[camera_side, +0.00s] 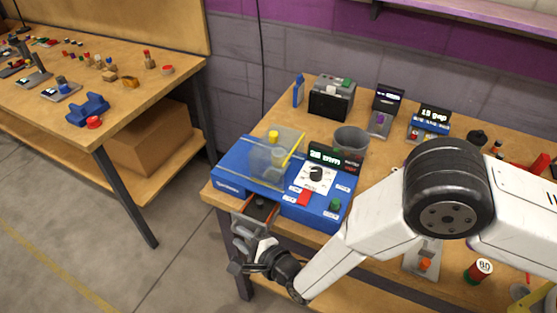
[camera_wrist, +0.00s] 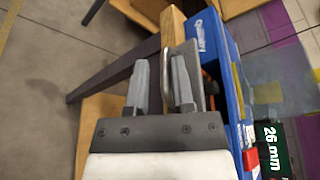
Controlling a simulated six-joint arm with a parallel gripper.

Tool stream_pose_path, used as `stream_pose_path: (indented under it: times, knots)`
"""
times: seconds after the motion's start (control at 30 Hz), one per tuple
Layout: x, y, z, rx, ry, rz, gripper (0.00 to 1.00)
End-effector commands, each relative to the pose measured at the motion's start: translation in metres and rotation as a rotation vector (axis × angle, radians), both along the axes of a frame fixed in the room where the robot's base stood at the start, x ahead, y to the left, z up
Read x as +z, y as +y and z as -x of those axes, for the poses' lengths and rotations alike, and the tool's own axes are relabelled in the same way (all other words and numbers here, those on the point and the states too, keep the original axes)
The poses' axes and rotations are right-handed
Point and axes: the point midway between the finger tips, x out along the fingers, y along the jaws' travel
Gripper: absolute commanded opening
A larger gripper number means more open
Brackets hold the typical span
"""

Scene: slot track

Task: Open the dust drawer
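The blue machine (camera_side: 232,170) sits at the table's front left corner, with a clear guard, a dial and a display reading about 26 mm. Its dust drawer (camera_side: 259,209) sticks partly out of the front, with a dark inside showing. My gripper (camera_side: 243,238) is in front of the drawer, low by the table edge. In the wrist view my gripper (camera_wrist: 160,75) has its fingers apart. A grey looped handle (camera_wrist: 201,85) is at the right finger, one side of it seeming to lie between the fingers. Contact cannot be told.
A grey cup (camera_side: 350,139), a dark box (camera_side: 331,97) and small display units (camera_side: 429,123) stand behind and right of the machine. A red button (camera_side: 304,198) is on its front. A second bench (camera_side: 105,110) is at left. The floor before the drawer is clear.

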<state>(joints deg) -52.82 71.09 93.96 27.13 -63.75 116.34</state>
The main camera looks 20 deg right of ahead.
Motion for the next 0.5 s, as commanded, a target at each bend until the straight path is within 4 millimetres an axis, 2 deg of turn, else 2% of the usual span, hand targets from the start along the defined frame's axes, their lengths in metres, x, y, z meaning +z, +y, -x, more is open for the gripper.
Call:
stream_pose_path:
  times: [0.47, 0.5]
  knots:
    - [-0.002, 0.0032, -0.0069, -0.001, 0.0, 0.0, 0.29]
    - [-0.002, 0.0032, -0.0069, -0.001, 0.0, 0.0, 0.21]
